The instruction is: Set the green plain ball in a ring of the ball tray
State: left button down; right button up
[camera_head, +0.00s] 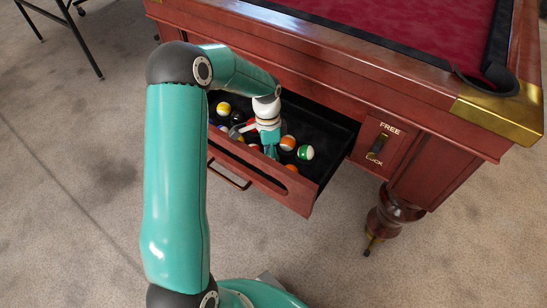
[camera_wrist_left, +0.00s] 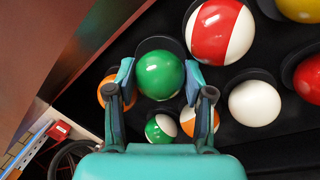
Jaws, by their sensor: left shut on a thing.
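In the left wrist view the green plain ball (camera_wrist_left: 160,76) sits between the two fingers of my left gripper (camera_wrist_left: 160,84), which are shut on it. In the head view my left gripper (camera_head: 270,151) reaches down into the open drawer (camera_head: 336,132) of the pool table, and the green plain ball cannot be made out there. Dark round shapes show behind the balls in the wrist view; I cannot tell whether they are tray rings or shadows. Whether the held ball touches the drawer floor is unclear. My right gripper is in neither view.
Around the gripper lie a red-striped ball (camera_wrist_left: 219,32), a white ball (camera_wrist_left: 254,103), a green-striped ball (camera_head: 305,152) and an orange-striped ball (camera_head: 288,143). A yellow ball (camera_head: 223,108) lies further left. The drawer's right part is bare. The pool table (camera_head: 330,50) overhangs behind.

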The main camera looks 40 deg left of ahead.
pick_arm(q)
jog(key=shift+f, duration=0.15)
jog(key=shift+c, duration=1.8)
grip_release()
